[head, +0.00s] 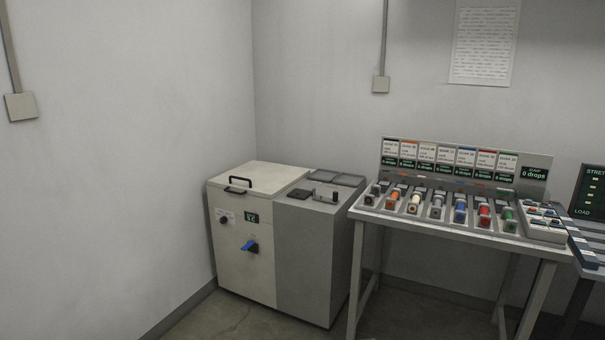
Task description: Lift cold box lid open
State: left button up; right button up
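The cold box (250,262) stands on the floor in the corner, a pale cabinet with a grey right section. Its cream lid (268,177) lies flat and closed on the left part of the top. A black bar handle (239,183) is fixed near the lid's front edge. The front face has a small green-lit display (252,218), a dark round knob (223,220) and a blue handle (250,246). Neither of my grippers shows in the head view.
A table (358,236) right of the cold box holds a rack of coloured cable samples (460,209) under label cards. A dark screen (590,193) stands at the far right. Walls close in behind and left; floor (228,318) is open in front of the box.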

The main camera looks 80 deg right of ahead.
aim_at(260, 179)
jog(key=z, duration=2.35)
jog(key=i+j+z, duration=0.35)
jog(key=i, duration=0.65)
jog(key=i+j+z, duration=0.35)
jog(key=i+j, duration=0.45)
jog(key=i+j+z, duration=0.35)
jog(key=i+j, duration=0.6)
